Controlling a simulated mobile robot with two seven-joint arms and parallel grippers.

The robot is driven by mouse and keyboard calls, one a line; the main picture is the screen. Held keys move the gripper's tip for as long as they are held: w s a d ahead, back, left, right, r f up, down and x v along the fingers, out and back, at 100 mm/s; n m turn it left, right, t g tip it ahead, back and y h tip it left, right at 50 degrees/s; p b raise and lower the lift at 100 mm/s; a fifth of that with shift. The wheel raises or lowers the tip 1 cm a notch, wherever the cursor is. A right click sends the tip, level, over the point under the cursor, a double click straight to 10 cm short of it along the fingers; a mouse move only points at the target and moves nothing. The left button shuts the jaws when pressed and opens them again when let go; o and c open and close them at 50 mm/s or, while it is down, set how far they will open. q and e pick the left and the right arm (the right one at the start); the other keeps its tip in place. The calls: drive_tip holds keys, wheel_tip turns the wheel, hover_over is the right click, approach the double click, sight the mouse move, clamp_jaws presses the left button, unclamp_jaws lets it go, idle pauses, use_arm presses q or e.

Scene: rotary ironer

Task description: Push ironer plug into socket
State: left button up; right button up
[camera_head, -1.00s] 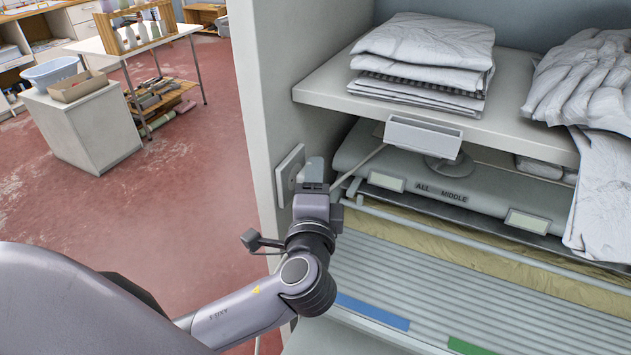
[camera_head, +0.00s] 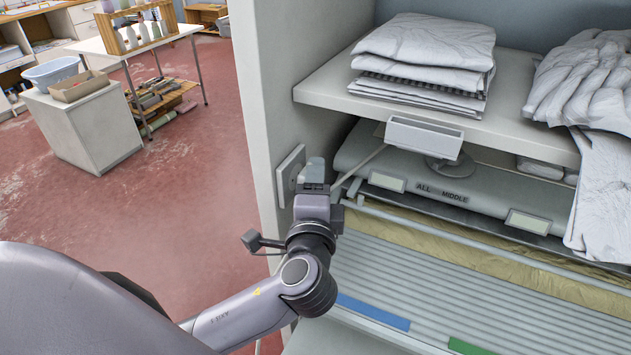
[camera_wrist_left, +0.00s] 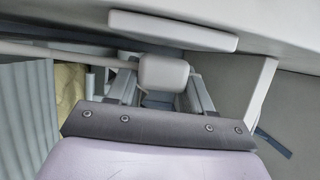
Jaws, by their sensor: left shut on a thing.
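The plug is a small light grey block. It shows at the tip of my left gripper (camera_head: 314,182) in the head view, and in the left wrist view the plug (camera_wrist_left: 163,74) sits between the two fingers with its pale cord (camera_wrist_left: 65,50) running off to the left. My left gripper is shut on it. The socket (camera_head: 290,174) is a flat pale plate on the side wall just left of the plug. The wrist view shows the socket plate (camera_wrist_left: 172,30) edge-on beyond the plug. I cannot tell whether the plug's pins touch it. My right gripper is not in view.
The ironer (camera_head: 440,195) stands right of my gripper, below a shelf (camera_head: 330,90) with folded linen (camera_head: 425,45). A white tray-like box (camera_head: 423,137) sits above the ironer's roller. The side wall (camera_head: 262,90) borders my arm. Open red floor (camera_head: 190,200) lies to the left.

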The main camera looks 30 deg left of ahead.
use_arm(q)
drive_tip(key=shift+a, duration=0.65)
idle(0.7)
drive_tip(key=o, duration=1.1)
drive_tip(key=shift+s+d, duration=0.1)
drive_tip(key=shift+s+d+f, duration=0.1)
drive_tip(key=shift+s+d, duration=0.05)
drive_tip(key=shift+s, duration=0.1)
drive_tip(key=b+v, duration=0.1)
drive_tip(key=v, duration=0.5)
drive_tip(key=shift+s+b, duration=0.2)
drive_tip(key=shift+b, duration=0.1)
